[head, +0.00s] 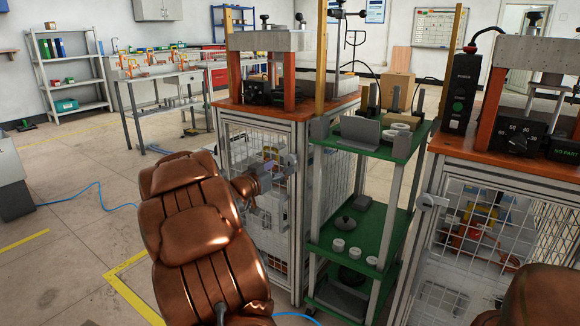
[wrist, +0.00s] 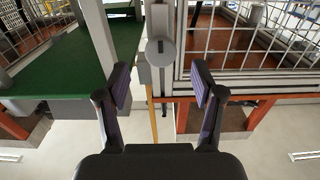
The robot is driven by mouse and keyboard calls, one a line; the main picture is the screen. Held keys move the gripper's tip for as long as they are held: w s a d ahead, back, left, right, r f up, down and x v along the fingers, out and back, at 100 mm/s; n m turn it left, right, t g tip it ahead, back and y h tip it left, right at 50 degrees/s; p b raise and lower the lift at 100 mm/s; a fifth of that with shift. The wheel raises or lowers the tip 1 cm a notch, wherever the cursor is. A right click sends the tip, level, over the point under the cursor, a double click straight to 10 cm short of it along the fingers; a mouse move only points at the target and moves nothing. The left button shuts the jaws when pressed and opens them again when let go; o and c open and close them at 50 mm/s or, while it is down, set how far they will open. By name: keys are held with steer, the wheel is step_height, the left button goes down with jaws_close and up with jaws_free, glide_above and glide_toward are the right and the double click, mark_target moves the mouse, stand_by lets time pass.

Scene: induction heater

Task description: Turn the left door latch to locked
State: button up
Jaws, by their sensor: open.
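The left door latch shows in the wrist view as a grey round knob (wrist: 160,53) with a short dark mark, on an upright metal post beside the mesh door. My gripper (wrist: 162,84) is open, with one finger on each side of the picture's middle and the knob between and beyond the fingertips. I see no contact with the knob. In the head view my gripper (head: 276,176) is at the front right edge of the left mesh cabinet (head: 234,155). My gripper and arm partly cover the latch area there, so its position is unclear.
A green-shelved rack (head: 345,232) stands just right of the left cabinet. A second mesh cabinet with its own grey latch (head: 432,200) is farther right. A blue hose (head: 90,190) lies on the floor at left. Open floor lies left of my arm.

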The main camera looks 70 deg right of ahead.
mark_target(289, 161)
steer(key=shift+b+x, duration=1.05)
steer(key=shift+x, duration=2.2)
steer(key=shift+c, duration=0.4)
steer(key=shift+w, duration=0.1)
steer(key=c, duration=1)
steer(key=shift+c, duration=0.3)
